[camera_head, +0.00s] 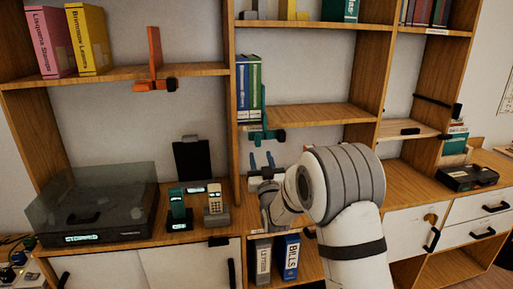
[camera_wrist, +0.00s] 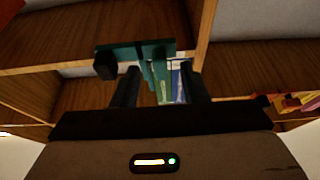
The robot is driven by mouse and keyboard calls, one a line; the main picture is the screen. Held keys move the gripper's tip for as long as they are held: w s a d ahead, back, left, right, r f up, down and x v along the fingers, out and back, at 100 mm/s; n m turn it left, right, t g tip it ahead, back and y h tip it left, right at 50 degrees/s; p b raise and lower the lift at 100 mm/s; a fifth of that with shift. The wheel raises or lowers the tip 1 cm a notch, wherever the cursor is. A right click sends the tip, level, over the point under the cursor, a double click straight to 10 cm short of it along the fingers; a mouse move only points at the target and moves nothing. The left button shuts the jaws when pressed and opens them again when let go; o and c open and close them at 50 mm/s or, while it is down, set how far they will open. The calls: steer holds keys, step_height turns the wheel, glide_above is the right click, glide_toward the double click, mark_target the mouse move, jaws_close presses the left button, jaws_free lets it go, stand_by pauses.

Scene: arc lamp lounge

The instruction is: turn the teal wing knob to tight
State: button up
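A teal clamp-like divider (camera_head: 263,112) sits on the front edge of the middle shelf, beside upright books. My gripper (camera_head: 262,160) is just below the clamp, pointing up. In the wrist view my gripper (camera_wrist: 162,85) has its fingers apart, nothing between them, and the knob beyond and left of the left finger.
The middle shelf (camera_head: 315,115) is above my gripper, with a wooden upright (camera_head: 236,185) to its left. An orange divider (camera_head: 155,84) is clamped on the left shelf. Phones (camera_head: 215,205) and a turntable (camera_head: 95,212) stand on the counter. Open space lies right of the clamp.

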mark_target(257, 139)
steer(key=shift+p+x, duration=0.45)
steer(key=shift+x, duration=2.25)
steer(key=shift+c, duration=0.6)
